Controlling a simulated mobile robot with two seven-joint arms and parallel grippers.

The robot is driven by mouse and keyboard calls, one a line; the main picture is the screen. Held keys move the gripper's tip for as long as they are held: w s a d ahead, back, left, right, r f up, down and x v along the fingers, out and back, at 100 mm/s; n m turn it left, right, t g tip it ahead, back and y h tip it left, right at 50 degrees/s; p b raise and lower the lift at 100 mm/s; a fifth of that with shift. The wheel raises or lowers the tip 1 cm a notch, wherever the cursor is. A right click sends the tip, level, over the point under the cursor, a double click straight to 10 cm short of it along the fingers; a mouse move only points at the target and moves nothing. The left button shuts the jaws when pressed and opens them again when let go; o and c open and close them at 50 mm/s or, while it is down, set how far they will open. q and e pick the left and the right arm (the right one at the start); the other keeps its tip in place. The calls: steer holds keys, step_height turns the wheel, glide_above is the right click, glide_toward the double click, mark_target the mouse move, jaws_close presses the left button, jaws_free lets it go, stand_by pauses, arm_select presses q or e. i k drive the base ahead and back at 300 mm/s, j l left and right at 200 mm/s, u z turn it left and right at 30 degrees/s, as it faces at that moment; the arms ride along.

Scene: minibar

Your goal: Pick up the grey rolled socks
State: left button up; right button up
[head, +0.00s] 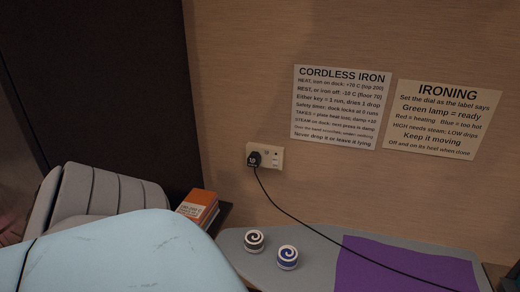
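Two small rolled pieces with spiral ends sit on the grey board at the bottom of the head view. The left one has a dark grey-brown spiral (254,240) and looks like the grey rolled socks. The right one has a blue spiral (288,257) and sits just beside it, nearer to me, with a small gap between them. Both rest free on the board, with nothing holding them. Neither of my grippers is in view.
A purple cloth (400,266) lies on the grey board (232,262), right of the rolls. A black cord crosses it from a wall plug (254,158). An orange-topped box or book (198,206) and a grey padded seat (100,192) stand left. Two signs hang above.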

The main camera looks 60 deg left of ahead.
mark_target(254, 242)
steer(key=i+l+u, duration=0.1)
steer(key=u, duration=0.35)
steer(key=l+u, duration=0.15)
steer(key=u, duration=0.3)
steer(key=i+l+u, duration=0.15)
steer(key=u, duration=0.3)
